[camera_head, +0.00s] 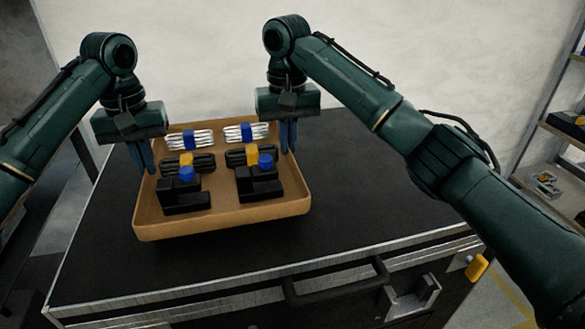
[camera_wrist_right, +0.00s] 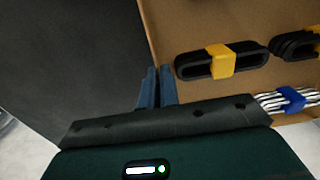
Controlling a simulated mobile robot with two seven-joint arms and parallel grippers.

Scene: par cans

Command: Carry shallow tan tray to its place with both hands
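The shallow tan tray (camera_head: 222,223) is over the black top of a flight case, left of the middle in the head view. I cannot tell whether it touches the case top. Its side wall also shows in the right wrist view (camera_wrist_right: 152,28). My left gripper (camera_head: 145,158) is at the tray's left wall, with its blue fingers close together around the rim. My right gripper (camera_head: 288,137) is at the right wall; in the right wrist view its fingers (camera_wrist_right: 156,88) are nearly together with the wall between them.
The tray holds silver bundles with blue bands (camera_head: 189,139), black loops with yellow bands (camera_head: 236,158) and black clamps with blue knobs (camera_head: 182,194). The flight case top (camera_head: 370,210) is bare to the right. A white wall stands behind; shelves (camera_head: 560,130) stand far right.

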